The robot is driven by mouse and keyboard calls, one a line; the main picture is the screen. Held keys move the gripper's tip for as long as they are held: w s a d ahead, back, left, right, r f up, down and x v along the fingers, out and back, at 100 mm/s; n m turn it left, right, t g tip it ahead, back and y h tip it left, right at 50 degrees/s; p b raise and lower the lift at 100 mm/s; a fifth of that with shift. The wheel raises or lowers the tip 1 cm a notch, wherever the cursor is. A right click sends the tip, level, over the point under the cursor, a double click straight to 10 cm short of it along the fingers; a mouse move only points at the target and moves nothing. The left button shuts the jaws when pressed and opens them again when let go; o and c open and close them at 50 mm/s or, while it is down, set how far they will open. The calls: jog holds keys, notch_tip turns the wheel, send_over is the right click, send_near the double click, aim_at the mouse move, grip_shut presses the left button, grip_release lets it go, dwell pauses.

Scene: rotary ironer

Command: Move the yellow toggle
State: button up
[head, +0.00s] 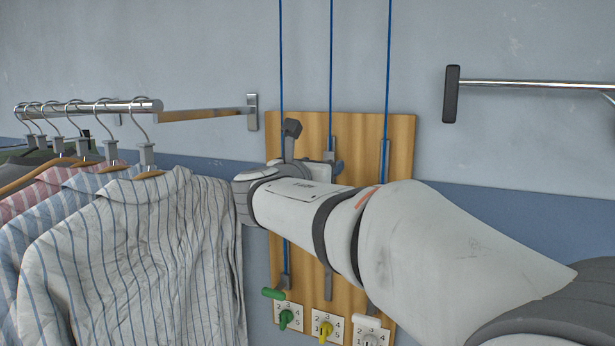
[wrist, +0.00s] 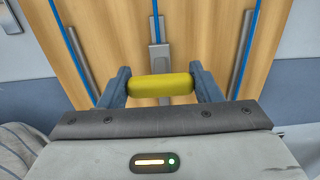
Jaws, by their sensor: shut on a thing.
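The yellow toggle (wrist: 160,86) is a short rounded bar lying crosswise between the two blue-grey fingers of my gripper (wrist: 161,84) in the wrist view. The fingers are shut on its two ends. Just beyond it, a grey metal piece (wrist: 159,62) with a blue cord (wrist: 155,8) runs up the wooden board. In the head view, my arm hides the yellow toggle and most of my gripper. A yellow knob (head: 325,332) sits on the middle numbered dial plate below.
The wooden board (head: 300,125) carries three blue cords. A green toggle (head: 272,293) and a white toggle (head: 366,320) hang low at the sides, above a green knob (head: 285,318) and a pale knob. Shirts (head: 130,250) hang close on the left. A wall bar (head: 530,84) is at right.

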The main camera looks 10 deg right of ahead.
jog(key=shift+r+p, duration=0.3)
jog(key=shift+r, duration=0.8)
jog(key=o, duration=1.4)
jog(key=shift+f, duration=0.2)
jog(key=shift+a+f, duration=0.1)
jog(key=shift+a, duration=0.05)
jog(key=b+v, duration=0.2)
jog(key=v, duration=0.5)
jog(key=shift+s+a, duration=0.1)
jog(key=shift+s, duration=0.15)
